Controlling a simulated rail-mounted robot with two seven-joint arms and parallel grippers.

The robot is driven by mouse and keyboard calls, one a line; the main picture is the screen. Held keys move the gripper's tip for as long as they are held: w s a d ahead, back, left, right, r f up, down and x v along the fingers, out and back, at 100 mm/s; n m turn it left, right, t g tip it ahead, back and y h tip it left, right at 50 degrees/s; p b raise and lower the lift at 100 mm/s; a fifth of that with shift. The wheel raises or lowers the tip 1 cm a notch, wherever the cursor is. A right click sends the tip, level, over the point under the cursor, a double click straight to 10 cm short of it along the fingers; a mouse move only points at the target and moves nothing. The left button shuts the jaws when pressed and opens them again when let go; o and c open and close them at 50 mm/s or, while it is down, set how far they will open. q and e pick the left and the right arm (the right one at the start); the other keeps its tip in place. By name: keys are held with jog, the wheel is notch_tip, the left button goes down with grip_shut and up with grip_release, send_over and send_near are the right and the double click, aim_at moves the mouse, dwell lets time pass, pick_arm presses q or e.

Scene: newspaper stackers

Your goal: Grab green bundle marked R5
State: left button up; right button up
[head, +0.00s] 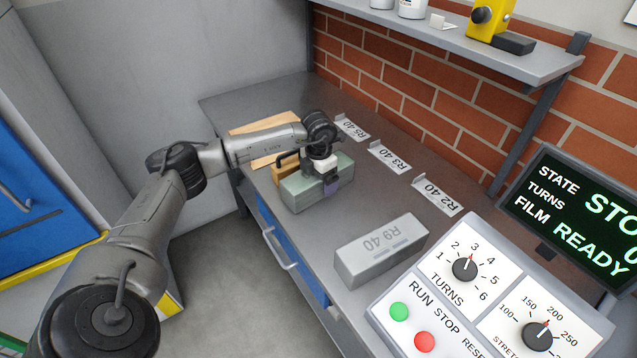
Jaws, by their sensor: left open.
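A pale green bundle (302,193) lies on the grey table, left of the middle of the head view. My left gripper (325,178) is open and comes down over its top from above. One finger shows at the bundle's near right face; the other is hidden. The gripper covers much of the bundle's top, and I cannot read a mark on it. Whether the fingers touch it I cannot tell. A label card reading R5 40 (352,128) lies behind it near the wall. My right gripper is not in view.
A grey bundle marked R9 40 (381,252) lies nearer, beside the control panel (470,310). Cards R3 40 (389,157) and R2 40 (437,195) lie along the back. A tan board (262,136) lies beyond the green bundle. A shelf (460,45) overhangs the back wall.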

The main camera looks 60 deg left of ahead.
pick_arm(q)
jog(key=shift+r, duration=0.15)
jog(key=c, duration=1.7)
